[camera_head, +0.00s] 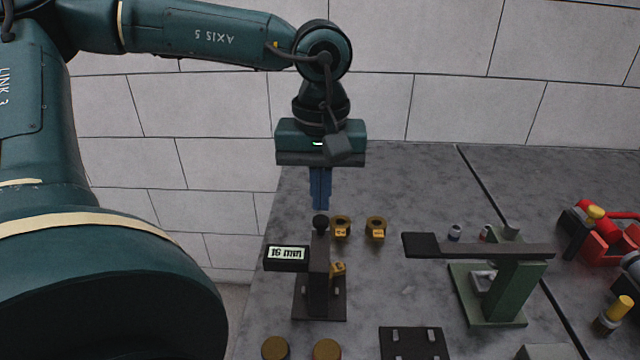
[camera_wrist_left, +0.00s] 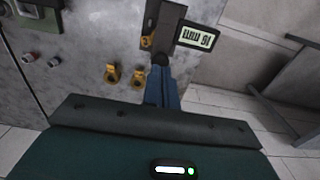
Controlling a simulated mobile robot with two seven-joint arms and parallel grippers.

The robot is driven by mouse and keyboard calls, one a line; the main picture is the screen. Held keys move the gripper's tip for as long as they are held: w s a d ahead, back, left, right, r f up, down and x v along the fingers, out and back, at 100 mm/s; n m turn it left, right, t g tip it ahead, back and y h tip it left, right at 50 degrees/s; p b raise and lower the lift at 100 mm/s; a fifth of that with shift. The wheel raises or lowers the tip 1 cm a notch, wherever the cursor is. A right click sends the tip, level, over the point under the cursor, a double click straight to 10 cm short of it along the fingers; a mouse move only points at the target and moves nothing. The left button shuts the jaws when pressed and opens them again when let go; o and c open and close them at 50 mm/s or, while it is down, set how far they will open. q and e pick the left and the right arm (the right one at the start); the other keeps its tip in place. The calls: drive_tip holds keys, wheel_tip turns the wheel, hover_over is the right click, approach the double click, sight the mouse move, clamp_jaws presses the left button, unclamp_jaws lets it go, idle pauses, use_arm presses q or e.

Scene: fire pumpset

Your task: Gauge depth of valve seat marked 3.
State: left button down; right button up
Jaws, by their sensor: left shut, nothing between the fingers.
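A dark depth gauge (camera_head: 318,262) stands upright on a base plate, its display (camera_head: 286,254) reading 16 mm. A round black knob (camera_head: 320,222) tops it. A brass valve seat with a yellow tag (camera_head: 338,270) sits at the gauge, partly hidden by its post. Two more tagged brass valve seats stand behind, one left (camera_head: 341,224) and one right (camera_head: 376,224); I cannot read the tag marks surely. My left gripper (camera_head: 320,208) points down, shut and empty, just above the knob. In the left wrist view its fingers (camera_wrist_left: 162,88) reach toward the knob (camera_wrist_left: 160,60); contact is unclear.
A green stand with a dark lever (camera_head: 480,250) is right of the gauge. Red equipment (camera_head: 605,240) stands at the far right. A dark plate with pegs (camera_head: 413,342) and two brass discs (camera_head: 275,348) lie at the front. A tiled wall is behind the grey table.

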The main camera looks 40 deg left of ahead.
use_arm(q)
wheel_tip(320, 180, up, 5)
drive_tip(key=p, duration=0.3)
drive_tip(key=shift+r, duration=0.1)
idle(0.6)
